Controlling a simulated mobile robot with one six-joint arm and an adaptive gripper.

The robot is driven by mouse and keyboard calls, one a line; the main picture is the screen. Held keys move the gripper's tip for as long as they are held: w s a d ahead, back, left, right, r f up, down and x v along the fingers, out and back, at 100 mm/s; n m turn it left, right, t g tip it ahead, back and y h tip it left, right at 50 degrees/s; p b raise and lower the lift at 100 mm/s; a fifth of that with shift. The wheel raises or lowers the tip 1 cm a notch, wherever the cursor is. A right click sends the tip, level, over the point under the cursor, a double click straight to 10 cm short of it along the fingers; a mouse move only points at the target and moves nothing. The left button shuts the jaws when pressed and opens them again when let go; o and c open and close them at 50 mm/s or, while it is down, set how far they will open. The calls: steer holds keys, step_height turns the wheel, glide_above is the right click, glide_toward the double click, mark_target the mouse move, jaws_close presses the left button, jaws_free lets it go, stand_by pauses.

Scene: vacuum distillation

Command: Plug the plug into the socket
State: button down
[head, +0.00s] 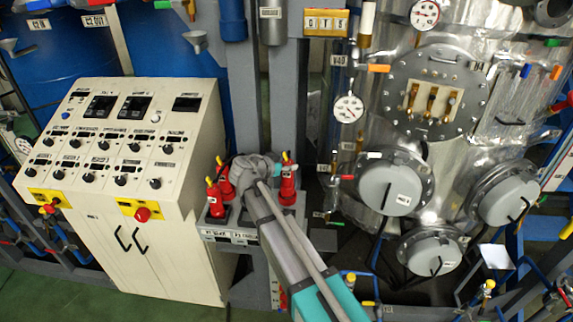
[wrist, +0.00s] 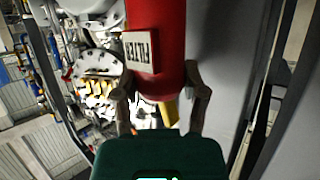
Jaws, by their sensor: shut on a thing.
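A red cylindrical plug (wrist: 170,45) with a white label, its lettering upside down, fills the upper middle of the wrist view. My gripper (wrist: 158,85) is shut on it, one finger on each side of its near end. A yellow part (wrist: 170,112) shows between the fingers below the red body. In the head view my arm ends at a grey box (head: 226,233) with labels on its front. Red plugs stand there, on the left (head: 215,200) and on the right (head: 288,185). My fingers and any free socket are hard to make out there.
A cream control console (head: 125,180) with knobs and red stop buttons stands left of the box. A grey post (head: 245,90) rises behind it. A silver vessel (head: 440,150) with round ports and gauges is on the right. Pipes and valves crowd the lower right.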

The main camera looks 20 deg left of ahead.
mark_target(283, 172)
steer(key=shift+f+b, duration=1.65)
steer(key=shift+f, duration=0.1)
steer(key=shift+c, duration=0.3)
jaws_free()
steer(key=shift+r, duration=0.15)
step_height(283, 172, up, 10)
steer(key=p, duration=1)
stand_by(1.1)
